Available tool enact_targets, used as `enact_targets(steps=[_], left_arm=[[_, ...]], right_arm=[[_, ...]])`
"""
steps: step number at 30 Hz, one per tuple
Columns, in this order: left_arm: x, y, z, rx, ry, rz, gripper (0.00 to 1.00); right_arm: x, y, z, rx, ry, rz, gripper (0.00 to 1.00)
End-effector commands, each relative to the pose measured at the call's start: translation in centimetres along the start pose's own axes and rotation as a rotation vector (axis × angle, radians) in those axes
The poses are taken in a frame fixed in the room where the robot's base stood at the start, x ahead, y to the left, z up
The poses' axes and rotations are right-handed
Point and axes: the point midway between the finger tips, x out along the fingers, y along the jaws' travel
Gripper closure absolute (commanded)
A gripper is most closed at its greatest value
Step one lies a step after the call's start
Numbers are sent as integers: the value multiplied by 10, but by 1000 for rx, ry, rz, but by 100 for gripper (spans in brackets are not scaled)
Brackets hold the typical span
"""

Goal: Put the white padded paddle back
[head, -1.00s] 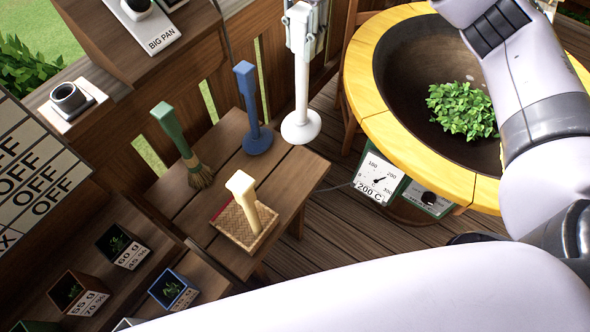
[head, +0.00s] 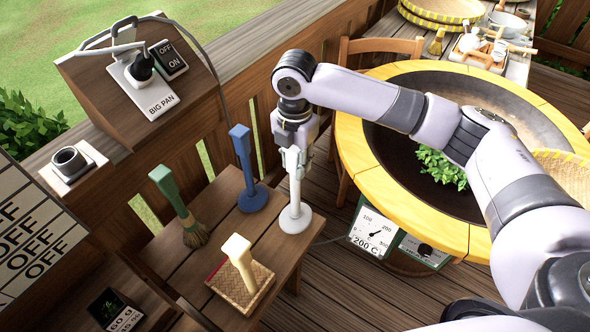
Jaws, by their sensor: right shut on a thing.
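The white padded paddle (head: 295,200) is upright, with its round white disc at the bottom. The disc is over the right corner of the small wooden table (head: 222,204). I cannot tell whether it touches the wood. My right gripper (head: 294,164) points down from above and is shut on the upper part of the paddle's handle. The fingers hide the top of the handle. My left gripper is not in view.
A blue paddle (head: 250,190), a green-handled brush (head: 182,208) and a cream-handled woven paddle (head: 240,270) stand on the same table. The yellow-rimmed big pan (head: 365,180) holds green leaves (head: 440,168). A wooden chair (head: 380,46) stands behind the pan.

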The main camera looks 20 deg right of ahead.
Motion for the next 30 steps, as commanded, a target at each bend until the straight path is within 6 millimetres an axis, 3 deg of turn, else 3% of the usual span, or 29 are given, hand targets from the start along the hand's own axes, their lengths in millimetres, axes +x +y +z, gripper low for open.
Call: enact_targets(steps=[10, 17, 18, 26, 30], left_arm=[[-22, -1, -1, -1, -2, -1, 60], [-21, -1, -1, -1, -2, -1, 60], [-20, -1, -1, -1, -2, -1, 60], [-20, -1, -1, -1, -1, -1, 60], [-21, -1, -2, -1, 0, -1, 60]], right_arm=[[34, 0, 0, 0, 0, 2, 100], [39, 1, 0, -1, -1, 3, 100], [40, 0, 0, -1, -1, 1, 71], [40, 0, 0, -1, -1, 1, 54], [39, 0, 0, -1, -1, 1, 53]])
